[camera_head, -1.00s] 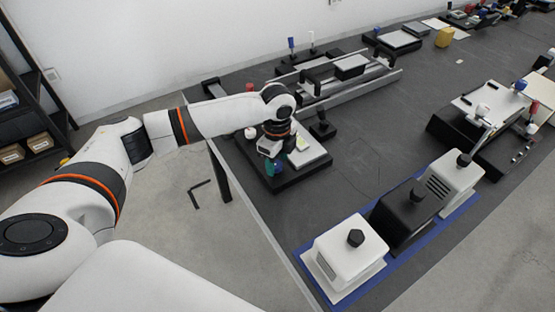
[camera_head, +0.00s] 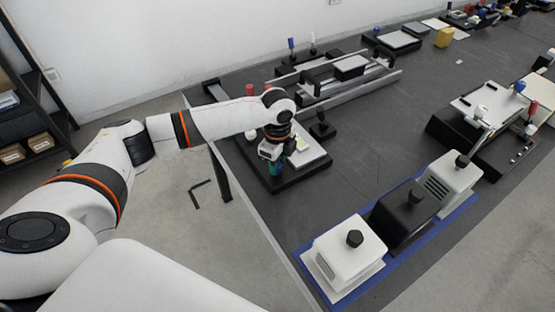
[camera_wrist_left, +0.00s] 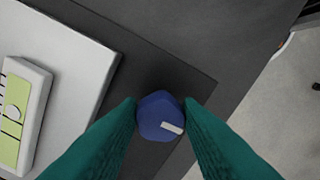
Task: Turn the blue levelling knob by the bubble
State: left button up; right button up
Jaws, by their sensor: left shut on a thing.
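The blue levelling knob (camera_wrist_left: 160,117) shows in the left wrist view, with a white mark pointing to the lower right. It sits at the corner of a black base, which shows in the head view (camera_head: 300,178). My left gripper (camera_wrist_left: 161,112) has its green fingers on both sides of the knob and is shut on it. In the head view the left gripper (camera_head: 275,166) is over the near corner of that base and hides the knob. The yellow-green bubble level (camera_wrist_left: 12,118) lies on a pale plate (camera_wrist_left: 72,65) left of the knob. My right gripper is not in view.
A black knob on a stand (camera_head: 322,127) is close behind the gripper. White and black boxes with knobs (camera_head: 345,250) stand on a blue mat (camera_head: 372,268) at the front right. The table edge is just beside the base. The table's middle is clear.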

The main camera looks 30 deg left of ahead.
pick_arm(q)
jog(key=n+p, duration=0.3)
jog(key=p, duration=0.1)
jog(key=n+p, duration=0.3)
jog(key=p, duration=0.1)
jog(key=n+p, duration=0.4)
jog(key=shift+w+r, duration=0.15)
jog(key=shift+r, duration=0.15)
jog(key=n+p, duration=0.2)
jog(key=n, duration=0.1)
jog(key=shift+f+p, duration=0.1)
jog(key=shift+p, duration=0.25)
jog(key=shift+a+n+p, duration=0.1)
jog(key=shift+n+p, duration=0.5)
jog(key=shift+n, duration=0.4)
jog(key=shift+w+f, duration=0.1)
jog(key=shift+f, duration=0.05)
jog(key=o, duration=1)
notch_tip(320, 180, up, 12)
jog(key=shift+r+b, duration=0.1)
jog(key=shift+b, duration=0.8)
